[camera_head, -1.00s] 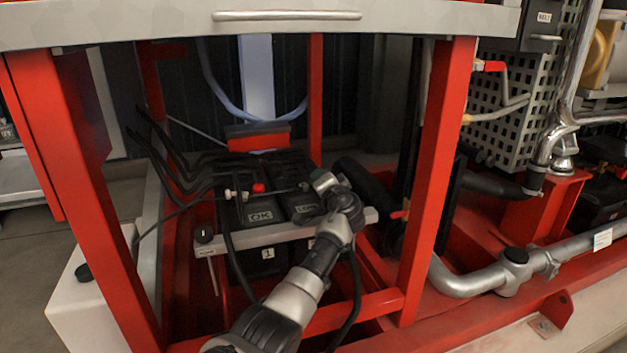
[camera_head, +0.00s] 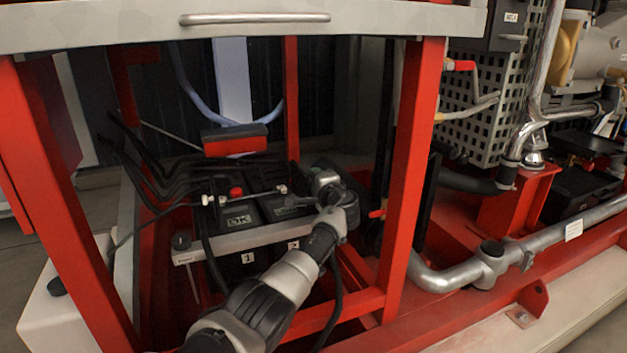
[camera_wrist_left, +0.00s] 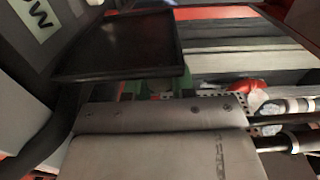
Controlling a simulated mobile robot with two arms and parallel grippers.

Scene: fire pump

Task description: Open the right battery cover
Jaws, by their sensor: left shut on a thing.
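Two black batteries sit side by side behind a grey bar, the left one (camera_head: 238,220) tagged 1 and the right one (camera_head: 284,213) tagged 2. The left battery has a red-capped terminal on top. My left gripper (camera_wrist_left: 157,88) is at the right battery's right end in the head view, where its own body hides its fingertips. In the left wrist view its green fingers are shut at the edge of a flat black cover (camera_wrist_left: 120,45), which hides their tips. A label ending in "OW" is at that view's upper left. The right gripper is not in view.
A red upright post (camera_head: 412,180) stands right of my arm, and a red lower rail (camera_head: 345,312) crosses in front. A grey panel with a handle (camera_head: 255,19) hangs above. Black cables (camera_head: 165,180) crowd the batteries' left side.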

